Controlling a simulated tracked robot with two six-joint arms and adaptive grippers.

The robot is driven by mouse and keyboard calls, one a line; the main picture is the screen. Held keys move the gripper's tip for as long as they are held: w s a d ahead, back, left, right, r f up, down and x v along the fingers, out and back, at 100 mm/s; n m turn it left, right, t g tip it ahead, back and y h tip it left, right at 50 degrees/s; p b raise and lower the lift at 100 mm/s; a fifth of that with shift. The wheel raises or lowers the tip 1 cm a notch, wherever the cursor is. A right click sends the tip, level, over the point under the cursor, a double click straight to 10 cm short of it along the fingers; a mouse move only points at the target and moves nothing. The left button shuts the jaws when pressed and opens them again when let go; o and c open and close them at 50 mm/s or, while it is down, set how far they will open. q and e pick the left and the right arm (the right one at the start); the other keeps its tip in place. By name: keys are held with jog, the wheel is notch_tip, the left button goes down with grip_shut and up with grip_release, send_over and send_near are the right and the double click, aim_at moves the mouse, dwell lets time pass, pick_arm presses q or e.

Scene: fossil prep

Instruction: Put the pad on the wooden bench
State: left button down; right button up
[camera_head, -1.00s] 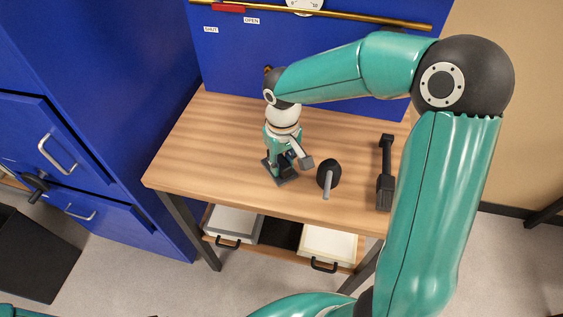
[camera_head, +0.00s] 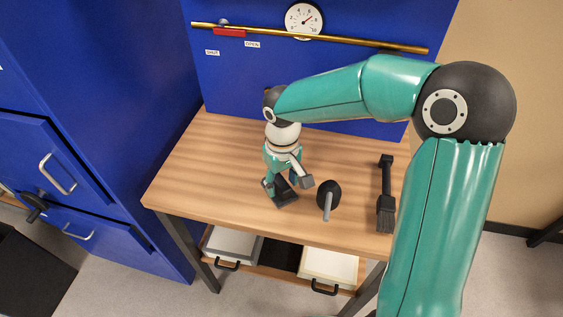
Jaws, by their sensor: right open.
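The wooden bench (camera_head: 215,165) stands in the middle, with a clear wood-grain top. My right gripper (camera_head: 291,190) hangs down over the middle of the bench top. Its fingers are apart, and I see nothing held between them. Whether the fingertips touch the wood is hard to tell. I cannot pick out the pad for certain. Below the bench top, a grey tray or drawer (camera_head: 234,244) and a cream one (camera_head: 328,266) are partly covered by the bench edge. My left gripper is not in view.
A dark rounded tool with a grey handle (camera_head: 328,196) is just right of my right gripper. A black brush-like tool (camera_head: 386,195) lies near the bench's right side. A brass rail (camera_head: 340,40) and a gauge (camera_head: 304,20) are behind. Blue cabinets (camera_head: 95,130) stand left.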

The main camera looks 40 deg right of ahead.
aim_at(282, 183)
notch_tip(282, 183, up, 11)
dwell(0.3)
dwell(0.4)
